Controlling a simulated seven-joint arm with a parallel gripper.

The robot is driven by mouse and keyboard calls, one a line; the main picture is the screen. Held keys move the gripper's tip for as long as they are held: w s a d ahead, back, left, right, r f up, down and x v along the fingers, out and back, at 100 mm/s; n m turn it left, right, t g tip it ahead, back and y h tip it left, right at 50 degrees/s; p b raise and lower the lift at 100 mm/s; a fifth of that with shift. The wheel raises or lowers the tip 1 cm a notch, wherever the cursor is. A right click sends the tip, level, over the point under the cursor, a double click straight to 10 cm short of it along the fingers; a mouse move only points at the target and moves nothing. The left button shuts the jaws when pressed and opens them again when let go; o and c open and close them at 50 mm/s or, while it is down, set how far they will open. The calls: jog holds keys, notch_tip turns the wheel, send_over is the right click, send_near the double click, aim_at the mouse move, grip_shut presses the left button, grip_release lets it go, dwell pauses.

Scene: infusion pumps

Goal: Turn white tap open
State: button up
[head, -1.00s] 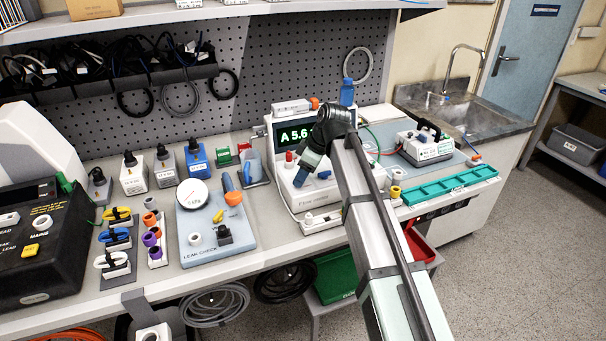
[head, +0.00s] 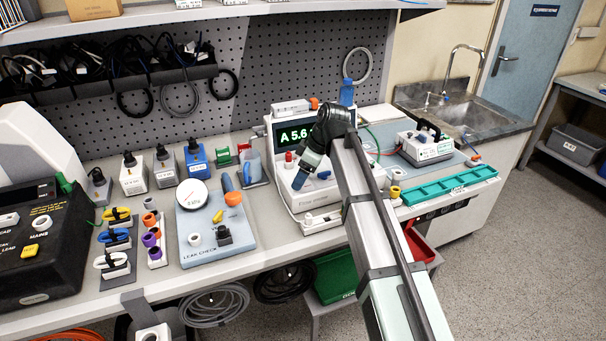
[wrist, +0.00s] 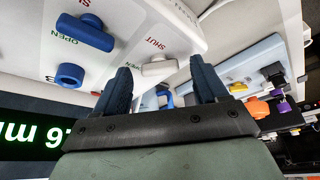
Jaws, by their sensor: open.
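The white tap (wrist: 160,68) is a small white lever on the white sloped panel (wrist: 140,30) in the wrist view, beside the word SHUT. It appears in the gap between my fingers, apart from both; I cannot tell how deep it sits. My gripper (wrist: 160,66) is open and empty, with two dark blue fingers. In the head view my gripper (head: 311,177) hangs over the front panel of the white unit (head: 318,217) with the green display, and hides the white tap there. A blue tap (wrist: 90,38) lies to the left in the wrist view, near the word OPEN.
A blue round knob (wrist: 70,75) sits near the display (wrist: 30,135). The blue leak check board (head: 240,250) with a gauge stands left of the unit. A teal tray (head: 450,187) lies right of it. My arm crosses the bench front.

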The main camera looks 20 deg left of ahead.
jog(key=shift+r, duration=0.1)
jog(key=v, duration=1.3)
jog(key=shift+d+r, duration=0.2)
jog(key=shift+r, duration=0.1)
